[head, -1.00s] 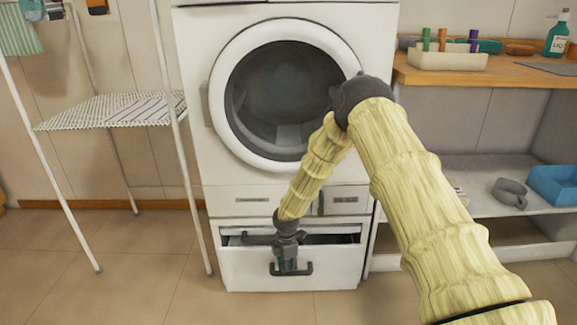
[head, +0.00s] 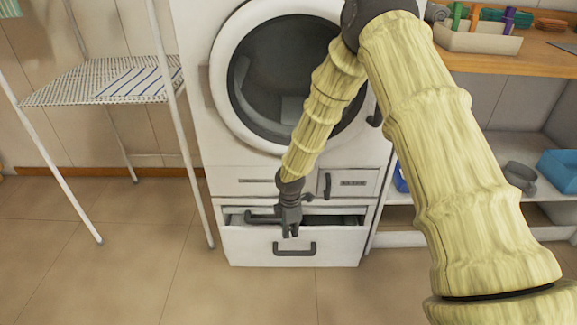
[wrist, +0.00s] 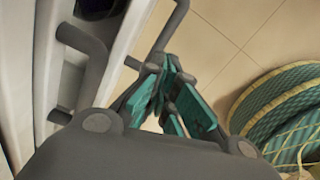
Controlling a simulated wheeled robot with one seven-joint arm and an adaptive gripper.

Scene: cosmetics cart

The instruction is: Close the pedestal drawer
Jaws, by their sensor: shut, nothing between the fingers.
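The white pedestal drawer (head: 335,246) under the washing machine stands partly open, with its dark interior showing behind the front panel. Its dark bar handle (head: 294,250) is on the front. My gripper (head: 290,234) points down at the drawer front's top edge, just above the handle; I cannot tell whether it touches. The fingers are shut and empty. In the wrist view my gripper (wrist: 175,95) shows teal finger pads close together. Part of the drawer opening is hidden behind my gripper.
The white washing machine (head: 222,140) stands above the drawer. A wire drying rack (head: 100,80) is at the left, and shelves with a blue bin (head: 558,168) are at the right. A teal and yellow woven basket (wrist: 285,110) shows in the wrist view.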

